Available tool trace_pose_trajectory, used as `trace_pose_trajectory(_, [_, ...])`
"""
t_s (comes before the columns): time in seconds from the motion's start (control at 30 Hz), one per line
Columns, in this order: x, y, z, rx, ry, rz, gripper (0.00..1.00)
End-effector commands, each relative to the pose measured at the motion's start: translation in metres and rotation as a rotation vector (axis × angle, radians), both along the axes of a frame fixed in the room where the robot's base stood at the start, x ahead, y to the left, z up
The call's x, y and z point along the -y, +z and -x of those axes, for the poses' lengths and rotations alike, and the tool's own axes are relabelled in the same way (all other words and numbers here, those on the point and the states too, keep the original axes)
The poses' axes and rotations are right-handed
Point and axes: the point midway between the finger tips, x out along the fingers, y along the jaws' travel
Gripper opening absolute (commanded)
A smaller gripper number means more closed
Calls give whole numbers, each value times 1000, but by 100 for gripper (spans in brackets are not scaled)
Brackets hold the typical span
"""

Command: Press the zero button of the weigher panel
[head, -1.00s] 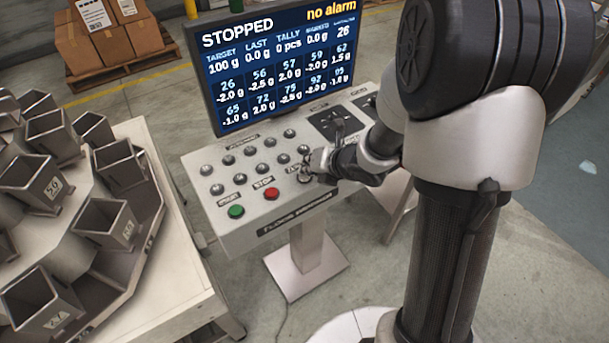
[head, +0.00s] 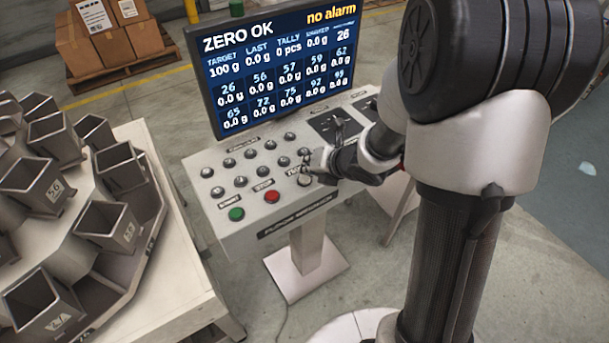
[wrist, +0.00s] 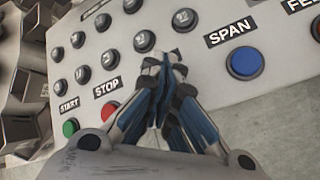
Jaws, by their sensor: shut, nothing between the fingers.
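The weigher panel (head: 255,219) is a pale sloped console with rows of dark buttons, a green and a red one. Its screen (head: 270,70) reads ZERO OK, with 0.0 g under each weigher number. A pale round button (head: 305,181), beside a label that seems to read ZERO, shows just below my gripper (head: 307,166) in the head view. My gripper is shut and empty, fingertips down close over the panel. In the wrist view my gripper (wrist: 163,64) covers that button; whether the tips touch it I cannot tell.
In the wrist view a blue SPAN button (wrist: 244,63) lies right of the fingers, and the red STOP button (wrist: 109,110) lies left. The weigher with its grey buckets (head: 105,222) stands left of the panel. Boxes (head: 115,40) are stacked behind.

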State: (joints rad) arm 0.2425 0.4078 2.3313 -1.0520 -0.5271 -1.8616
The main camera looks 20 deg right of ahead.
Motion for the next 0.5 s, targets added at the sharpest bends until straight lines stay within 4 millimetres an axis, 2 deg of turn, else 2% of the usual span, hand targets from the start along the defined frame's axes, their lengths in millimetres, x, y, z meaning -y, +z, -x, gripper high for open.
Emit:
trace_pose_trajectory(0.37, [0,3,0,1,0,-1,0])
trace_pose_trajectory(0.5, [0,12,0,1,0,-1,0])
